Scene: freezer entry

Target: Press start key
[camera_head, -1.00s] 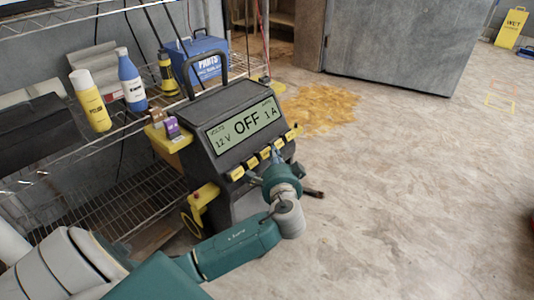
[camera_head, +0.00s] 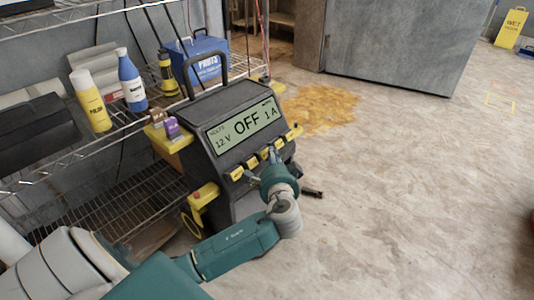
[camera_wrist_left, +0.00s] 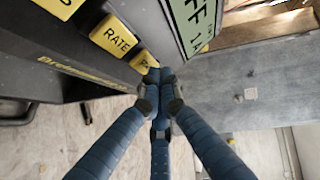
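A black wheeled charger (camera_head: 222,106) stands before the shelf, its display (camera_head: 245,127) reading "12 V", "OFF" and "1 A". A row of yellow keys (camera_head: 237,174) runs below the display. The left wrist view shows a "RATE" key (camera_wrist_left: 116,36) and, right of it, another yellow key (camera_wrist_left: 143,62) mostly hidden by the fingertips. My left gripper (camera_head: 269,162) is at the right part of the key row. In the wrist view its blue fingers (camera_wrist_left: 159,78) are drawn together with nothing visible between them. Contact with the key cannot be told. No start label is readable.
A wire shelf (camera_head: 120,205) at left holds a yellow bottle (camera_head: 91,101), a blue bottle (camera_head: 131,82) and a blue parts box (camera_head: 205,57). A brown spill (camera_head: 318,108) lies behind the charger. A yellow wet-floor sign (camera_head: 511,28) stands far right. The floor at right is mostly clear.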

